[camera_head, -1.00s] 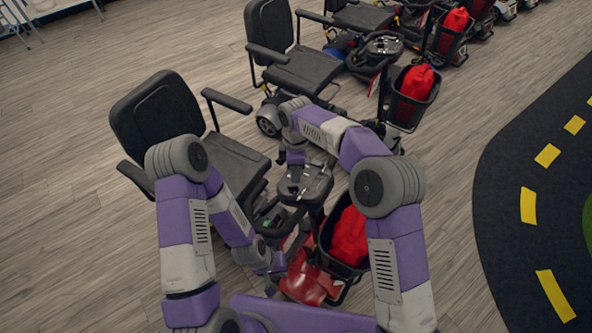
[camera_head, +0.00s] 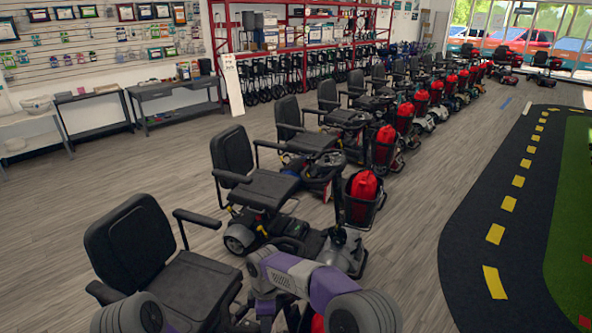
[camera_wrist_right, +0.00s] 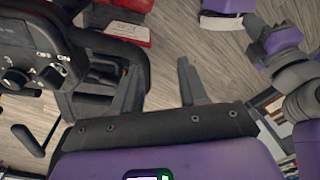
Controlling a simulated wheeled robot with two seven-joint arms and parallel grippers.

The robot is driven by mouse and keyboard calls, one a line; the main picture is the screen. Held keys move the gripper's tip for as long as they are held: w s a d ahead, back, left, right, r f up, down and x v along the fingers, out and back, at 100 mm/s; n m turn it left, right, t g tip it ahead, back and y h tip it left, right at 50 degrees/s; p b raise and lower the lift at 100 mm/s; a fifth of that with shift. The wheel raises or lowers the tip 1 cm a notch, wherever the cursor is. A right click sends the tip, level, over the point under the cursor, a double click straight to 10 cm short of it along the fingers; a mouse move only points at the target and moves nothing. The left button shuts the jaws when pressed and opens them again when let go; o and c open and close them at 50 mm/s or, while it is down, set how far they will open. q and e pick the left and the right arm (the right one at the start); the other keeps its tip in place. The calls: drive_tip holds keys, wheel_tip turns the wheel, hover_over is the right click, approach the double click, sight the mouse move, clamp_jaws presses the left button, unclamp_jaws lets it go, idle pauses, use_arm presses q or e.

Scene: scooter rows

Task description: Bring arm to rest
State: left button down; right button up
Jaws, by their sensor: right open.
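My right gripper (camera_wrist_right: 160,85) is open in the right wrist view, with its two dark fingers apart and nothing between them but grey wood floor. In the head view my right arm (camera_head: 300,277) reaches in at the bottom and bends down beside the nearest scooter; its fingers cannot be made out there. Only a rounded joint of my left arm (camera_head: 130,315) shows at the bottom left of the head view. Part of an arm of mine also shows at the right of the right wrist view. My left gripper cannot be made out.
A scooter's control panel (camera_wrist_right: 40,62) is close left of my right gripper. The nearest scooter seat (camera_head: 185,290) is beside my arms. Scooters with red bags (camera_head: 364,185) run in a row toward the windows. Open floor (camera_head: 410,235) lies between the row and the black track (camera_head: 470,240).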

drive_tip(key=s+d+f+m+y+b, duration=0.15)
drive_tip(key=s+d+f+m, duration=0.3)
drive_tip(key=f, duration=0.45)
drive_tip(key=s+d+f+m+y+b, duration=0.1)
drive_tip(key=s+d+f+m+y, duration=0.15)
drive_tip(key=d+f+m, duration=0.55)
use_arm(q)
drive_tip(key=f, duration=0.1)
drive_tip(key=w+f, duration=0.1)
drive_tip(key=w+f+b, duration=0.1)
drive_tip(key=f, duration=0.1)
use_arm(e)
drive_tip(key=s+d+f+m, duration=0.2)
drive_tip(key=s+f+m, duration=0.1)
drive_tip(key=s, duration=0.4)
drive_tip(key=s+d+f+m+t, duration=0.1)
drive_tip(key=s+d+f+m, duration=0.2)
drive_tip(key=s+m, duration=0.3)
drive_tip(key=shift+s+d+f+t, duration=0.15)
drive_tip(key=shift+s+d+t, duration=0.15)
drive_tip(key=shift+s, duration=0.4)
use_arm(q)
drive_tip(key=shift+s, duration=0.1)
use_arm(e)
drive_tip(key=shift+a, duration=0.1)
